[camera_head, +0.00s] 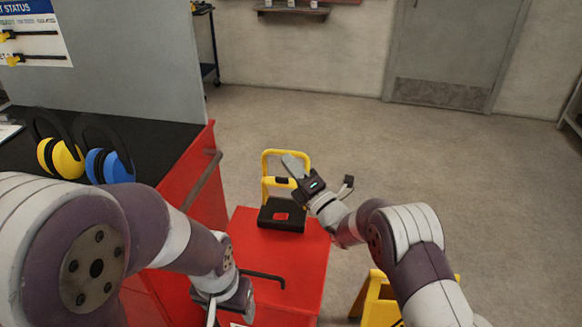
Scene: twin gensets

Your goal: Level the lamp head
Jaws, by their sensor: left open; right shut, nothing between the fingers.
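On the red cabinet top (303,262) stands a yellow tubular frame (265,165) with a small black part on its crossbar. A black box (268,218) with a red patch sits at its foot. They may be the lamp, but I cannot pick out a lamp head or its tilt for sure. My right gripper (291,160) is shut and empty, in front of the frame in the picture and hiding part of it; I cannot tell whether they touch. My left gripper (211,312) is open at the bottom edge, near the cabinet's left side; its fingertips are partly cut off.
A black bench top (150,135) at left holds yellow earmuffs (58,157) and blue earmuffs (108,165). A red drawer unit with a handle (205,180) is below. A yellow object (375,295) stands at lower right. Floor beyond is clear.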

